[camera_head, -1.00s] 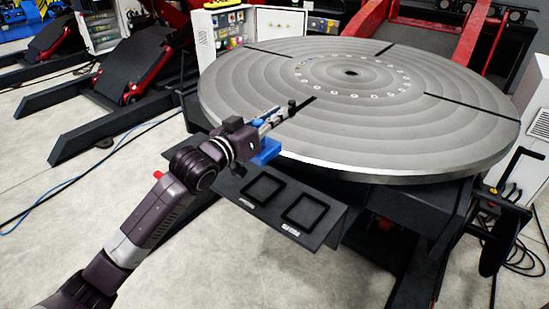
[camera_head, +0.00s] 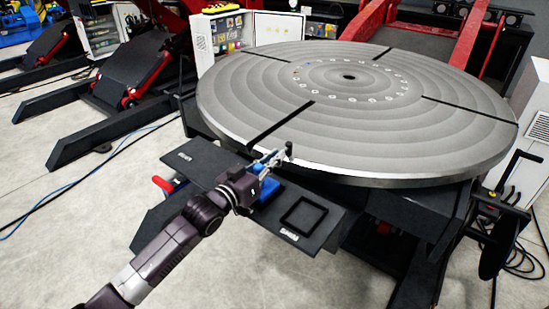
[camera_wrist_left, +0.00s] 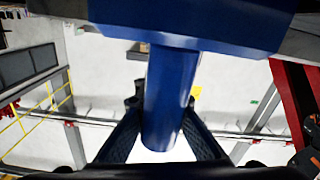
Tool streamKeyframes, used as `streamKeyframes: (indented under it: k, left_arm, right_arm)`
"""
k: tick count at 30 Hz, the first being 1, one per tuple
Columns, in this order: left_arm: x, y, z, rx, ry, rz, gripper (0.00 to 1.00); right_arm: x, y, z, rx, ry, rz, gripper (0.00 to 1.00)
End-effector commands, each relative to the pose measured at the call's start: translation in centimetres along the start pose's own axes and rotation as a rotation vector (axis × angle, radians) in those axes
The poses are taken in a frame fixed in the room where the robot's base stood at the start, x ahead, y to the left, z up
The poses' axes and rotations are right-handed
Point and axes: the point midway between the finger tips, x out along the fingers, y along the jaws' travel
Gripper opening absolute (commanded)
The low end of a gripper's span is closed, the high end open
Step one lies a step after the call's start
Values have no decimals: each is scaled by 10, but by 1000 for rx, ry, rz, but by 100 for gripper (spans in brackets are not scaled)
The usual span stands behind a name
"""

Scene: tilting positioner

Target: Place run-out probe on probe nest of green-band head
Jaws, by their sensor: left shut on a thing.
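My left gripper (camera_head: 272,160) is shut on a blue part, which I take to be the run-out probe (camera_head: 268,187). In the left wrist view the probe (camera_wrist_left: 170,95) is a blue cylinder below a wide blue block, with the dark fingers on both sides of the cylinder. In the head view the gripper is over the dark shelf, by the near rim of the big round table (camera_head: 400,150). A square black outline (camera_head: 303,214) marks the shelf right of the gripper. I see no green band, so I cannot tell which head is meant. My right gripper is not in view.
The dark shelf (camera_head: 335,228) runs below the table's near edge. A red and blue item (camera_head: 163,184) shows by its left end. A crank handle (camera_head: 505,200) stands at right. Cables lie on the left floor, and the open floor in front is clear.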

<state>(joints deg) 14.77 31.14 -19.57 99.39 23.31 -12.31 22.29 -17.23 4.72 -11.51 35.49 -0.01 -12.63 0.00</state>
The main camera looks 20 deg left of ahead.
Motion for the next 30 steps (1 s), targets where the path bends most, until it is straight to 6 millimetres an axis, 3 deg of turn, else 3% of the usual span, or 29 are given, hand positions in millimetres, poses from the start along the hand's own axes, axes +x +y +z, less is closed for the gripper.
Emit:
streamKeyframes:
  k: [1, 2, 6, 19, 30]
  left_arm:
    - [0, 1, -3, 0, 5, 2, 0]
    - [0, 0, 0, -1, -1, 0, 10]
    - [0, 0, 0, -1, -1, 0, 26]
    - [-9, 1, -1, -1, -2, 0, 26]
    - [-68, 1, -2, -1, -6, -2, 26]
  right_arm:
    - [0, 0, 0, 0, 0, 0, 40]
    - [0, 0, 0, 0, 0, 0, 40]
    - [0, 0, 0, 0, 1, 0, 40]
    - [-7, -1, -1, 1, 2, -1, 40]
    - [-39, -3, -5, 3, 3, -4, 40]
